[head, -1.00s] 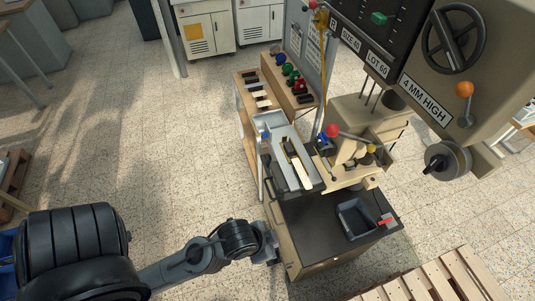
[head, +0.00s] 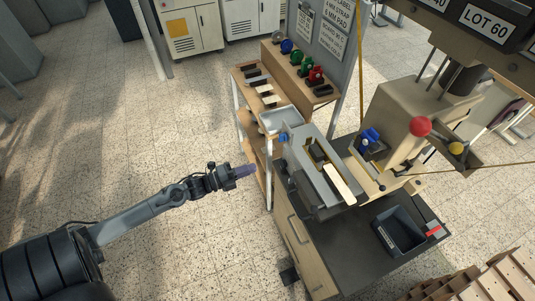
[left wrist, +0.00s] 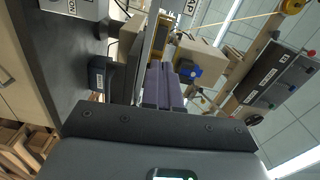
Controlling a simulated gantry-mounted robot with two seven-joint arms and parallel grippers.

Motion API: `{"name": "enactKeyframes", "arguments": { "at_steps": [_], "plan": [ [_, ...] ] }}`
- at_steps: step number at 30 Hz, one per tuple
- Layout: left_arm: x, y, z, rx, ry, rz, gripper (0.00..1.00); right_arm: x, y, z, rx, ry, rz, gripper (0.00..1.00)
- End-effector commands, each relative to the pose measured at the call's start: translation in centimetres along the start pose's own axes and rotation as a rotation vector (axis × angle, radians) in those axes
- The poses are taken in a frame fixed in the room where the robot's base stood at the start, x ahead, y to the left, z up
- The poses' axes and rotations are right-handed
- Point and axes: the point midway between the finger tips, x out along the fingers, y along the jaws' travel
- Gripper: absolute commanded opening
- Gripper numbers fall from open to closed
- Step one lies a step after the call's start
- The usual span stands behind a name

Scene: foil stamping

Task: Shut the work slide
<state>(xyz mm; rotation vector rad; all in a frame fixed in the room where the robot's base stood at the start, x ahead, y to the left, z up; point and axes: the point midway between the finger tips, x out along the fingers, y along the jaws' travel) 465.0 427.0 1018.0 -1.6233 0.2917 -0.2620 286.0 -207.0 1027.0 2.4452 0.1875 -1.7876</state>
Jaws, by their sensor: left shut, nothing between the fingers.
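The work slide (head: 320,172) is a grey tray-like unit on the dark bench top, with a cream strip lying along it. It sticks out to the left of the cream press. My left gripper (head: 247,171) is left of the slide, apart from it, with its purple fingers together and empty. In the left wrist view the shut purple fingers (left wrist: 163,88) point toward the press and hide part of what lies behind them. I cannot tell from that view exactly how far the slide is. My right gripper is not in view.
A dark bin (head: 400,230) sits on the bench's front right. A wooden shelf (head: 300,75) with coloured rolls is behind. The floor left of the bench is open. A pallet (head: 480,280) lies at the lower right.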

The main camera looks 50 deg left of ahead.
Motion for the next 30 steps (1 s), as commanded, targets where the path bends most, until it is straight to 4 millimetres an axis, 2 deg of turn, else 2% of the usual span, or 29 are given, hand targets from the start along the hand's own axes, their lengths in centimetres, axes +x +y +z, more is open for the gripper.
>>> {"name": "enactKeyframes", "arguments": {
  "at_steps": [1,3,6,11,16,30],
  "plan": [
    [0.1,1.4,1.5,0.027,-0.002,0.007,0.0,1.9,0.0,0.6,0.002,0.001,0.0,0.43],
    [0.5,1.3,2.5,0.054,0.0,0.006,0.0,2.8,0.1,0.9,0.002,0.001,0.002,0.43],
    [0.9,1.1,3.1,0.075,0.007,0.001,0.0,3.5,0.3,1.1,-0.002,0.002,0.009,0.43],
    [1.6,1.0,3.3,0.08,0.007,-0.006,0.0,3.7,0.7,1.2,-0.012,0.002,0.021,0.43],
    [3.2,0.9,3.2,0.077,0.007,-0.007,0.0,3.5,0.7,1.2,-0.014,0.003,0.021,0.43],
    [11.1,0.8,3.1,0.076,0.007,-0.008,0.0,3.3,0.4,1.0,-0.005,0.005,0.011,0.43]
  ]
}}
